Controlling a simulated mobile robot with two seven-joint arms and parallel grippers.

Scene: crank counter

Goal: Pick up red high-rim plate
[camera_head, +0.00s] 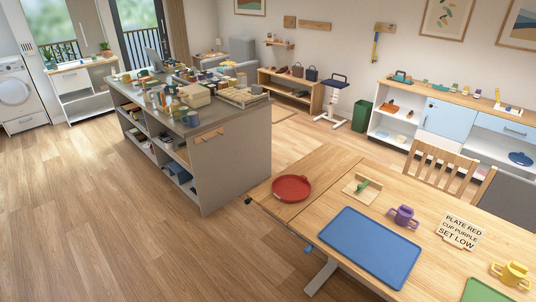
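The red high-rim plate (291,188) lies flat on the left end of the wooden table (330,162), close to the table's left corner. It is round with a raised rim and looks empty. Nothing is touching it from above. Neither of my grippers shows in the head view, so I cannot see whether they are open or shut.
A chair (448,170) stands behind. A cluttered island (225,150) stands left; the floor (130,240) before it is clear.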

